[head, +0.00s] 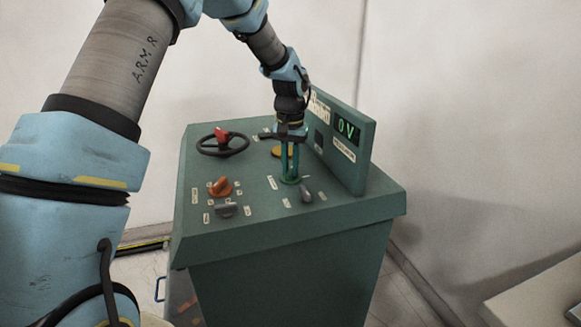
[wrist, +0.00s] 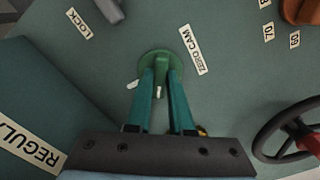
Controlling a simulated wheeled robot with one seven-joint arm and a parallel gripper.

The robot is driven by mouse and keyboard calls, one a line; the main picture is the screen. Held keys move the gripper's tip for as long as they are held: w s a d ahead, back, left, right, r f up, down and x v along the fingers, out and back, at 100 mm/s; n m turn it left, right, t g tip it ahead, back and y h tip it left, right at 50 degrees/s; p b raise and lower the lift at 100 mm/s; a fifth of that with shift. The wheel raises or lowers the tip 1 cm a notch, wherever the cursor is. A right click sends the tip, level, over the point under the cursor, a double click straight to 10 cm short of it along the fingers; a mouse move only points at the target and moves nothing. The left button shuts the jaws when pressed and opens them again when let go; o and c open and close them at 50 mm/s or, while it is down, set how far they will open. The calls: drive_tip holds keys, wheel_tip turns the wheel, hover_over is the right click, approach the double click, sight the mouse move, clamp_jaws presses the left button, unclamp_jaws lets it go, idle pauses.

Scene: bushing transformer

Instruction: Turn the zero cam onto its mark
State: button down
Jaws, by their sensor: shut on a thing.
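The zero cam (wrist: 160,58) is a green round knob on the console top, beside its "ZERO CAM" label (wrist: 192,50). My gripper (wrist: 162,76) has its two teal fingers shut on the knob's raised grip. A small white pointer shows between the fingers, on the near side of the knob. A short white mark (wrist: 132,84) lies on the panel left of the pointer, and the two are apart. In the head view my gripper (head: 290,176) reaches straight down to the zero cam (head: 289,180); the fingers partly hide it.
The upright panel (head: 340,140) with a green "0 V" display stands close to my gripper. A handwheel with a red knob (head: 222,142), an orange knob (head: 220,187), a grey knob (head: 227,210), a dark knob (head: 306,195) and a yellow part (head: 281,151) surround it.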

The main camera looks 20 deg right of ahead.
sight(290, 169)
drive_tip(key=m+p, duration=0.1)
drive_tip(key=m, duration=0.4)
drive_tip(key=shift+r+m, duration=0.1)
drive_tip(key=shift+m, duration=0.2)
drive_tip(key=m+p, duration=0.1)
drive_tip(key=m, duration=0.4)
drive_tip(key=shift+d, duration=0.1)
idle(0.4)
drive_tip(key=c, duration=0.8)
unclamp_jaws()
wheel_tip(290, 169, up, 11)
drive_tip(key=b, duration=0.3)
drive_tip(key=shift+f, duration=0.2)
